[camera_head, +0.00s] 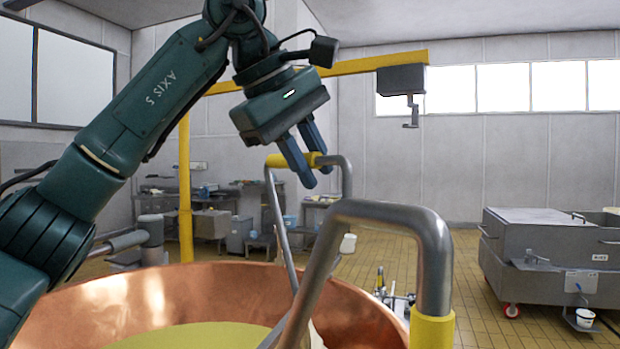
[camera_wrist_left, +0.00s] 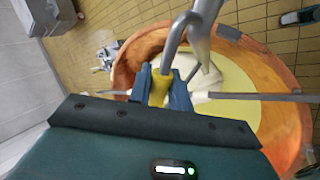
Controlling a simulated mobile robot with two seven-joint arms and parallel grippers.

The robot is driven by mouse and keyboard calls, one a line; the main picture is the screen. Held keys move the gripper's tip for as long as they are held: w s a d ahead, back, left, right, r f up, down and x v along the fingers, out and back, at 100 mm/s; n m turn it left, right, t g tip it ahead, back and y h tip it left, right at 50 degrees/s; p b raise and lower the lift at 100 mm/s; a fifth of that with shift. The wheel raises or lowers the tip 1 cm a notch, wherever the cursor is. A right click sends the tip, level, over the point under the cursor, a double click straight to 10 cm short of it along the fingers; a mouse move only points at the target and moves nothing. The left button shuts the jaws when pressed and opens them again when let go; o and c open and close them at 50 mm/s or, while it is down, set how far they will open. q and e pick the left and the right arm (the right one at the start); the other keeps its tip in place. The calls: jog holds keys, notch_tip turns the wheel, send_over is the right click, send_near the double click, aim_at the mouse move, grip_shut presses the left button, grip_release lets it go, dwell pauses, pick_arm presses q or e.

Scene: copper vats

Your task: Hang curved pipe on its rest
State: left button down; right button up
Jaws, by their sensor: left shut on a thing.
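A grey curved pipe (camera_head: 345,180) with a yellow band (camera_head: 309,159) stands up over the copper vat (camera_head: 150,300). My left gripper (camera_head: 318,172) is shut on the pipe at this band, its two blue fingers pointing down. In the left wrist view the yellow band (camera_wrist_left: 159,88) sits between the fingers, with the vat behind. A larger grey bent pipe (camera_head: 390,212) with a yellow sleeve (camera_head: 431,331) is in the foreground; whether it joins the held pipe is unclear. I cannot tell which part is the rest. My right gripper is not in view.
A yellow overhead beam (camera_head: 365,65) carries a dark box with a hook (camera_head: 411,115) at the upper right. A grey wheeled tank (camera_head: 545,250) stands at the right. Benches (camera_head: 210,222) line the back wall. Tiled floor between vat and tank is mostly clear.

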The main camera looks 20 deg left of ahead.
pick_arm(q)
jog(key=s+d, duration=0.9)
jog(key=d, duration=0.4)
jog(key=s+d, duration=0.9)
jog(key=d, duration=0.4)
jog(key=shift+s+r, duration=0.25)
jog(key=shift+r, duration=0.2)
dwell(0.5)
